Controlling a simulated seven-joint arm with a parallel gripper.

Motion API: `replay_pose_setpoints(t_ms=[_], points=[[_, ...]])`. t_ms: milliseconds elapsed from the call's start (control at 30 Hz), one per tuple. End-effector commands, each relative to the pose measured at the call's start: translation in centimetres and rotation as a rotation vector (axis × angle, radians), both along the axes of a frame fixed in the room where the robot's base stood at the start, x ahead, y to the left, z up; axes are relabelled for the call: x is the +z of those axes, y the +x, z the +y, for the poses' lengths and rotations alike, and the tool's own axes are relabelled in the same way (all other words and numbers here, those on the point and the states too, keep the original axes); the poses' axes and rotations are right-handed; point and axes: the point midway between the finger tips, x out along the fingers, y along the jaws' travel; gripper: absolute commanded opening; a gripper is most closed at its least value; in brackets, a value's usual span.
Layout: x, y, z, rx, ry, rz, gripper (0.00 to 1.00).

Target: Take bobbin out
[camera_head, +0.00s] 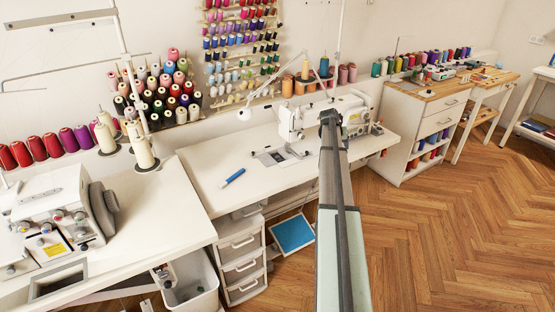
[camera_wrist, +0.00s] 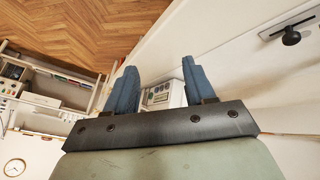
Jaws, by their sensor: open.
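A white sewing machine (camera_head: 290,122) stands on the white sewing table (camera_head: 205,165), partly hidden behind my arm. A metal plate (camera_head: 270,157) is set in the tabletop at its left. I cannot make out a bobbin in either view. My arm reaches up to the front of the machine in the head view, where the fingers cannot be made out clearly. In the wrist view my gripper (camera_wrist: 158,78) has its two blue fingers apart with nothing held between them. A white panel with a small display (camera_wrist: 160,95) shows beyond the gap.
Thread spools fill the wall rack behind. A second machine (camera_head: 55,210) stands at the left. A drawer unit (camera_head: 240,262) is under the table and a wooden-topped cabinet (camera_head: 425,92) at the right. Open floor lies right of my arm.

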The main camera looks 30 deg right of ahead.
Motion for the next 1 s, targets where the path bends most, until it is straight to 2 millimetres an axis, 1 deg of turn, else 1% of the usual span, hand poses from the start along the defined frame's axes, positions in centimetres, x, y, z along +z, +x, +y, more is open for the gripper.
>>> replay_pose_setpoints(t_ms=[33,67,100,200,267,300,400,467,500,600,700,800,1000], points=[[-0.1,1.2,2.6,-0.015,0.010,0.012,0.54],[-0.1,1.7,3.9,-0.029,0.015,0.021,0.54],[-0.1,2.4,5.8,-0.051,0.023,0.030,0.54],[-0.1,3.7,10.1,-0.106,0.031,0.055,0.54],[0.0,4.4,12.4,-0.138,0.033,0.065,0.54],[0.0,4.9,13.9,-0.161,0.033,0.072,0.54],[0.1,6.0,17.2,-0.223,0.033,0.078,0.54],[0.2,6.8,19.0,-0.267,0.033,0.076,0.54],[0.2,7.5,20.2,-0.302,0.034,0.070,0.54],[0.2,9.3,22.4,-0.405,0.042,0.040,0.54],[-0.1,11.5,23.4,-0.519,0.060,-0.008,0.54],[-0.4,13.7,23.7,-0.631,0.085,-0.064,0.54],[-1.3,17.8,23.4,-0.846,0.138,-0.170,0.54]])
